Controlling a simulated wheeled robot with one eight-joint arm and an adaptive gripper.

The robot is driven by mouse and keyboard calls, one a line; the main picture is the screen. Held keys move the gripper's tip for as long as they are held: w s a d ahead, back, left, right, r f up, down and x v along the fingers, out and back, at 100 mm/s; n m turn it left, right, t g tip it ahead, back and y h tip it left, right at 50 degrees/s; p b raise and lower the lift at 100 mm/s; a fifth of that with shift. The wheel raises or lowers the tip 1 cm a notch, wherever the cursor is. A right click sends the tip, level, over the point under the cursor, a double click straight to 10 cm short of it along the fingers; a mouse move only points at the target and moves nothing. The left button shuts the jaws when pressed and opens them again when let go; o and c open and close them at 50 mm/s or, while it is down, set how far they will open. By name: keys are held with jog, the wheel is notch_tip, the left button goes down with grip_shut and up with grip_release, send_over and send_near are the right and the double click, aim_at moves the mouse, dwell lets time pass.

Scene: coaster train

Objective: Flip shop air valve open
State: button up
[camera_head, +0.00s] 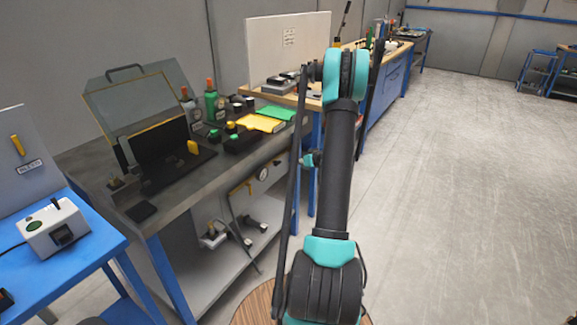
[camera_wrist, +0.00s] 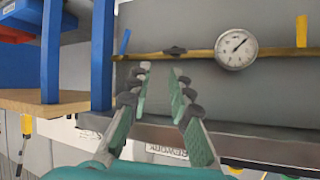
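A yellow air pipe (camera_wrist: 205,55) runs along a grey panel in the wrist view, which appears upside down. It carries a round white gauge (camera_wrist: 236,49), a yellow lever (camera_wrist: 301,31), a blue lever (camera_wrist: 125,41) and a small black fitting (camera_wrist: 174,51). Both levers stand across the pipe. I cannot read which lever is the shop air valve. In the head view the gauge (camera_head: 263,173) and yellow lever (camera_head: 250,187) show under the workbench top. My gripper (camera_wrist: 160,72) is open and empty, its fingertips apart from the pipe near the black fitting.
The grey workbench (camera_head: 180,185) holds an open-lidded machine (camera_head: 165,150), bottles and folders. A blue table (camera_head: 75,255) stands at left. Blue legs (camera_wrist: 103,55) and a wooden top (camera_wrist: 75,102) lie beside my gripper. The floor at right is clear.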

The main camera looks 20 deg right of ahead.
jog(key=s+a+r+n+g+y, duration=0.1)
jog(key=s+a+r+n+g, duration=0.1)
jog(key=s+a+r, duration=0.3)
jog(key=shift+s+a+g+y, duration=0.3)
jog(key=shift+s+a+g, duration=0.5)
jog(key=shift+s+a, duration=0.6)
jog(key=shift+s+d, duration=0.1)
jog(key=shift+d, duration=0.05)
